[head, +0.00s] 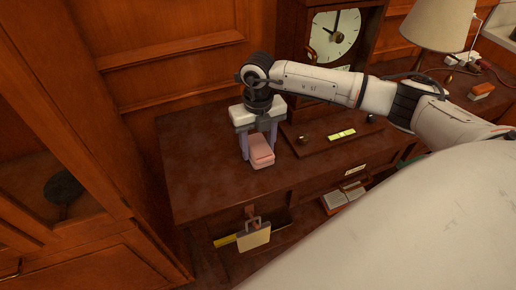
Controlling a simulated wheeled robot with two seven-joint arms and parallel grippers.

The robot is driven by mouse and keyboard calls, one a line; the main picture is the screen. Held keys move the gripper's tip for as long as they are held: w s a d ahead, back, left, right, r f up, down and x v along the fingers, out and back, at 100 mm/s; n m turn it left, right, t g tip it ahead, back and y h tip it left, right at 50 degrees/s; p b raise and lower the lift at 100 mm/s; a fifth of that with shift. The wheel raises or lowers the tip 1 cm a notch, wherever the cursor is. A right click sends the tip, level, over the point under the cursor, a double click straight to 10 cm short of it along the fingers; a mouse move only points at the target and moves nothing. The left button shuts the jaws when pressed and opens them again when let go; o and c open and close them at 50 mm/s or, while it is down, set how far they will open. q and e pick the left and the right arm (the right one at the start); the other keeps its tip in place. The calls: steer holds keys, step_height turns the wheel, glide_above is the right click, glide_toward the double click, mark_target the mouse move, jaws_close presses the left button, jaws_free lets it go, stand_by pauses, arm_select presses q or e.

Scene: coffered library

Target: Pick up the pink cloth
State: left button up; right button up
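The pink cloth (261,153) is a small folded pad on the brown wooden cabinet top, left of centre in the head view. My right gripper (259,152) points down over it, with its two grey-purple fingers apart, one on each side of the cloth. The fingers look open; I cannot tell whether either touches the cloth. The back part of the cloth is partly hidden under the gripper's white body. My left gripper is not in view.
A dark wooden tray (318,144) with small items, including a yellow-green vial (341,134), lies right of the gripper. A large clock (334,33) and a lamp (438,24) stand behind. The cabinet top (205,180) is clear at left and front.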

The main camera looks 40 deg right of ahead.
mark_target(258, 146)
steer(key=c, duration=0.4)
steer(key=shift+r, duration=0.1)
step_height(258, 146, up, 10)
steer(key=shift+f+b, duration=0.1)
steer(key=shift+b, duration=0.45)
